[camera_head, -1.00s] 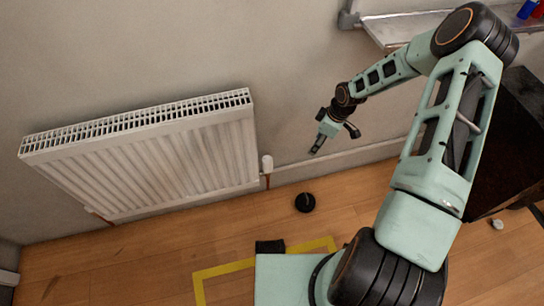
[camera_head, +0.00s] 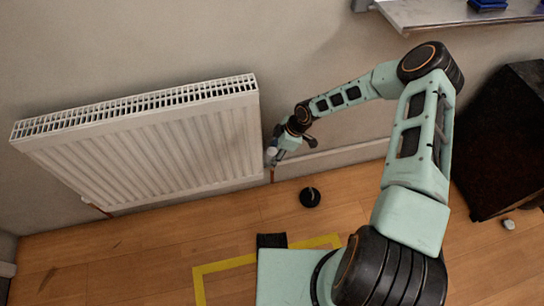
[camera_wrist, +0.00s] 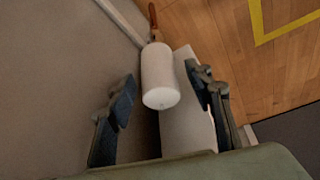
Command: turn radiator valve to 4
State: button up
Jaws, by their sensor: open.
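The radiator valve (camera_wrist: 160,76) is a white cylindrical knob on a copper pipe, at the right end of the white radiator (camera_head: 150,150). In the wrist view it lies ahead, between my two open fingers, with gaps on both sides. My gripper (camera_wrist: 164,98) is open and holds nothing. In the head view my gripper (camera_head: 276,153) is at the valve (camera_head: 271,152), which it partly covers. I cannot see any numbers on the knob. The radiator's side also shows behind the knob in the wrist view (camera_wrist: 188,125).
The wall (camera_head: 180,40) is close behind the radiator. A black round object (camera_head: 310,197) stands on the wooden floor below my arm. A yellow tape line (camera_head: 225,265) marks the floor. A shelf (camera_head: 450,15) is at upper right, with a dark cabinet (camera_head: 505,140) below it.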

jog(key=shift+a+f, duration=0.2)
jog(key=shift+f, duration=0.3)
jog(key=c, duration=1.1)
jog(key=shift+c, duration=0.2)
jog(key=shift+m, duration=0.4)
jog(key=m+t+b, duration=0.1)
jog(key=m, duration=0.2)
jog(key=shift+m+t+h, duration=0.3)
jog(key=shift+w+m+t+h+b, duration=0.1)
jog(key=shift+m+t+h+b, duration=0.3)
jog(key=shift+m, duration=0.75)
jog(key=shift+m+t+h+b, duration=0.1)
jog(key=shift+m+t+b, duration=0.3)
jog(key=shift+m+b, duration=0.55)
jog(key=shift+m, duration=0.4)
jog(key=o, duration=1.1)
